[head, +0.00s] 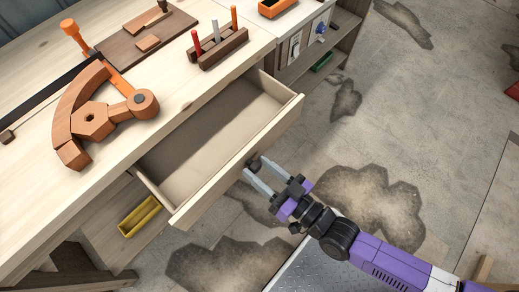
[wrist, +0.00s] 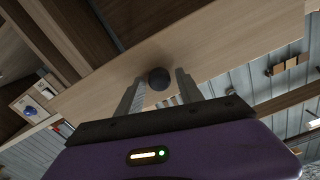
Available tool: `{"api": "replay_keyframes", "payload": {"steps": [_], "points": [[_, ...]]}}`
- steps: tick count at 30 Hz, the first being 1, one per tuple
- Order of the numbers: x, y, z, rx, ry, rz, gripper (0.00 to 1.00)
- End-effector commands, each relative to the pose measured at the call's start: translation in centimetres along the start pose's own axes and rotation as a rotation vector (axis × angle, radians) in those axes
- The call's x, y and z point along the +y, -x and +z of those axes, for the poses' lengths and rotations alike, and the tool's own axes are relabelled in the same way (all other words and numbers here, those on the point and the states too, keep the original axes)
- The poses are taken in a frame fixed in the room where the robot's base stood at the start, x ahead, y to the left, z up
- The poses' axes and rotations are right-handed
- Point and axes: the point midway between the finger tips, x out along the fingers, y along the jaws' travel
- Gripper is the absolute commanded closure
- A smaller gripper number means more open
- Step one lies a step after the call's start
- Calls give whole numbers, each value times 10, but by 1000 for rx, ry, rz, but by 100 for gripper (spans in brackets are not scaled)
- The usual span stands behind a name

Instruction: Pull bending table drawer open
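The bending table (head: 195,92) is a pale wooden bench that fills the left of the head view. Its drawer (head: 235,165) stands well out from the bench front, and its inside looks empty. The drawer front also spans the wrist view (wrist: 215,50). A dark round knob (wrist: 159,79) sits on the drawer front; in the head view it is a small dark spot (head: 254,165). My gripper (head: 254,170) is at the drawer front, its two grey fingers apart on either side of the knob (wrist: 158,88). Gaps show between the fingers and the knob.
On the bench top are a curved wooden bending form (head: 75,125), a wooden tool holder (head: 217,48) and an orange-handled mallet (head: 74,35). A yellow tray (head: 140,215) is on a shelf below. The stained concrete floor (head: 420,130) to the right is open.

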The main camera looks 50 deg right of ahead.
Motion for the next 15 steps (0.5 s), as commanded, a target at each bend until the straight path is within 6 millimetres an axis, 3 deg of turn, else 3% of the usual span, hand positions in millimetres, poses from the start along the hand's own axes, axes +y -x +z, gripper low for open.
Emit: {"api": "replay_keyframes", "payload": {"steps": [10, 15], "points": [[0, 1, 1, -2, 1, 0, 50], [0, 18, 2, -6, 1, 1, 50]]}}
